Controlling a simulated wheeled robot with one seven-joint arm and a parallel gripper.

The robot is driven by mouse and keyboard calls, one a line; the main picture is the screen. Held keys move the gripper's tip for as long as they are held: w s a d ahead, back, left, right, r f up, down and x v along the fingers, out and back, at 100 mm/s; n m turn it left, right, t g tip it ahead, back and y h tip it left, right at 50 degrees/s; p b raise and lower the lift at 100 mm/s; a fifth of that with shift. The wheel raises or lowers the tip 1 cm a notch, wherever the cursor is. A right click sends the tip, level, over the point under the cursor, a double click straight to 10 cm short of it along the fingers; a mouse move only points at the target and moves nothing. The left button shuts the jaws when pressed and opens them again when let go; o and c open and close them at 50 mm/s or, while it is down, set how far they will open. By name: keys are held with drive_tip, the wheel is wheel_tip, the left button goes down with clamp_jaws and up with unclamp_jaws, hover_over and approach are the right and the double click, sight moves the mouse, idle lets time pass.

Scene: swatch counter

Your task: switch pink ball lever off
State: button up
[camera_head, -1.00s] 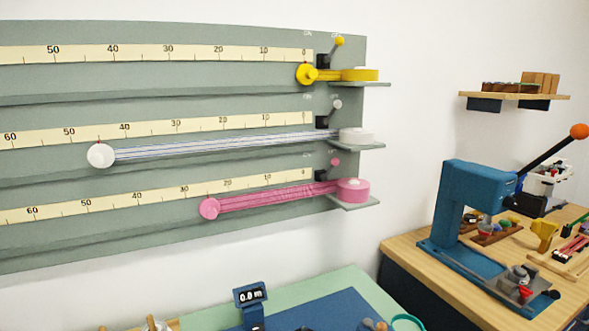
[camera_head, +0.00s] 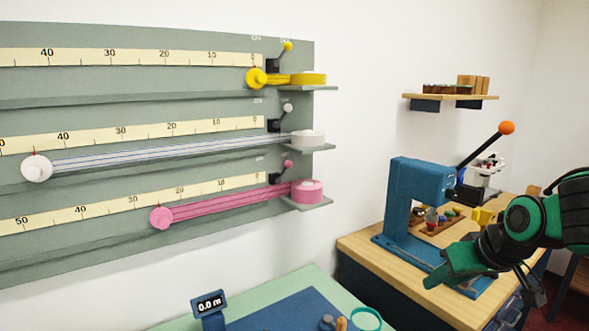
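The pink ball lever (camera_head: 288,164) is on the lowest row of the grey-green wall board (camera_head: 120,110), near its right end. Its small pink ball leans up and to the right from a black mount (camera_head: 275,178). It stands above the pink strand and the pink round spool (camera_head: 307,190). The tiny labels near it are too faint to read. My gripper (camera_head: 440,275), green and dark, is at the lower right in front of the workbench, well away from the lever. Its fingers are not clear enough to show whether they are open.
Similar levers with a yellow ball (camera_head: 287,46) and a white ball (camera_head: 288,107) sit above. Small shelves jut out under the spools. A blue press (camera_head: 420,195) with an orange-knobbed handle stands on the wooden bench (camera_head: 360,245). A green-topped table (camera_head: 310,285) is below.

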drive_tip(key=w+a+r+n+t+y, duration=0.3)
drive_tip(key=w+a+r, duration=0.2)
drive_tip(key=w+a, duration=0.45)
drive_tip(key=n+t+y, duration=0.3)
drive_tip(key=t+y, duration=0.1)
drive_tip(key=y, duration=0.3)
approach(289, 164)
drive_tip(key=x, duration=0.8)
drive_tip(key=shift+w+a, duration=0.15)
drive_tip(key=shift+a, duration=0.05)
